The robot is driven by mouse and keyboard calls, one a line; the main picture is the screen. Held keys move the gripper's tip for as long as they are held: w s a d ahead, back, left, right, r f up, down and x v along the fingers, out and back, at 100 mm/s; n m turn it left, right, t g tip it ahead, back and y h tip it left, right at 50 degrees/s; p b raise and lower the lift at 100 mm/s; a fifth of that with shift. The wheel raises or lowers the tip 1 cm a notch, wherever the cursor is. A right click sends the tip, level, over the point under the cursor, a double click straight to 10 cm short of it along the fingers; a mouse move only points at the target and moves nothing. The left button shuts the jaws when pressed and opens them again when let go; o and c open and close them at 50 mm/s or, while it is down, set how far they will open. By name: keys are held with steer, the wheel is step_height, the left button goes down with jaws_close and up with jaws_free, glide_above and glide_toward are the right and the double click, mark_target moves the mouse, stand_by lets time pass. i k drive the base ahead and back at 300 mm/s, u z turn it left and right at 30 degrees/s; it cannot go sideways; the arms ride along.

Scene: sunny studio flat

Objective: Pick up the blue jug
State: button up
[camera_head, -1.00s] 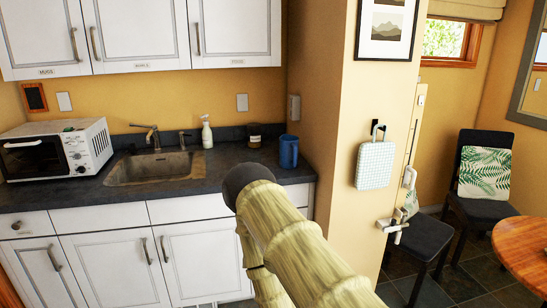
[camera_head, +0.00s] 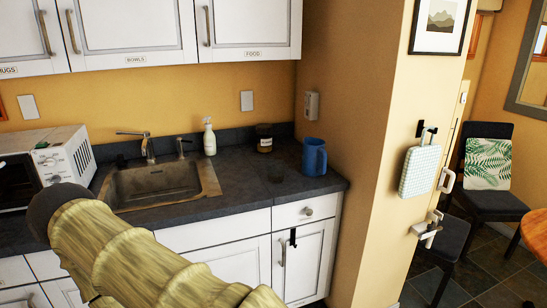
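The blue jug (camera_head: 314,160) stands upright on the dark worktop (camera_head: 252,190), near its right end and close to the side wall. Its handle faces right. My arm reaches in from the bottom edge toward the left, in front of the sink and lower cabinets, clear of the jug. My gripper is not in view, so whether it is open or shut does not show.
A dark jar (camera_head: 264,138) and a white spray bottle (camera_head: 209,137) stand behind and left of the jug, near the sink (camera_head: 155,187). A white microwave (camera_head: 70,152) is at the left. A wall (camera_head: 350,130) bounds the worktop's right end. Upper cabinets (camera_head: 250,25) hang above.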

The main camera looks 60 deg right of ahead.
mark_target(315, 156)
steer(key=z, duration=0.2)
steer(key=i, duration=0.9)
steer(key=z, duration=1.25)
steer(key=i, duration=0.65)
steer(key=z, duration=0.75)
